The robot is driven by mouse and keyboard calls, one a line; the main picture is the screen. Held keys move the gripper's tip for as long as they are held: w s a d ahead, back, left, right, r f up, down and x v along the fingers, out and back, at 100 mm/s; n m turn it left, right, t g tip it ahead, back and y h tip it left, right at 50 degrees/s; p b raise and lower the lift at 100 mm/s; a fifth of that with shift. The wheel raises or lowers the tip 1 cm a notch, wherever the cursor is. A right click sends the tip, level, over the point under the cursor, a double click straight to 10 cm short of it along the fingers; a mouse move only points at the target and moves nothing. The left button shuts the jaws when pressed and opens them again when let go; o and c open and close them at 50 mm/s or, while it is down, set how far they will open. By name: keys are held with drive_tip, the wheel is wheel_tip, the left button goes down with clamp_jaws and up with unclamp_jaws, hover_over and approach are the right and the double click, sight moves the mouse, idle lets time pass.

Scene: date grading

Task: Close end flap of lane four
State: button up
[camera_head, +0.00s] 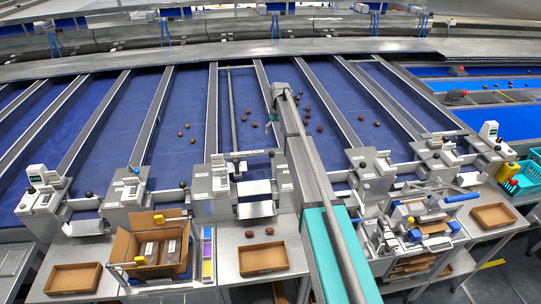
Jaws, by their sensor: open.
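Several blue lanes run away from me, split by metal dividers, and dates lie on some of them. Metal end fittings with grey boxes and black-knobbed levers stand at their near ends. A pale end flap (254,188) shows at the near end of the middle lane, above a lower metal plate. A black knob (270,154) sits above it. Lane numbers are too small to read, so I cannot tell which lane is four. My teal and grey arm (335,255) crosses the middle and hides part of the lane fittings to its right. I cannot make out my gripper's fingers.
A cardboard box (121,248) with packs stands at the left bench. Shallow brown trays (73,290) lie on the benches, another (285,258) beside my arm and one (478,216) at the right. Blue-handled parts crowd the right bench. A green basket (523,181) stands at far right.

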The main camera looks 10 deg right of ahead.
sight(272, 155)
drive_tip(key=shift+f, duration=0.2)
drive_tip(key=f+b, duration=0.4)
drive_tip(key=a+f+b, duration=0.1)
drive_tip(key=f+b, duration=0.8)
drive_tip(key=shift+s+a+f+b, duration=0.15)
drive_tip(key=shift+s+a+b, duration=0.1)
drive_tip(key=shift+b, duration=0.1)
idle(0.3)
idle(0.4)
drive_tip(key=shift+d, duration=0.1)
clamp_jaws()
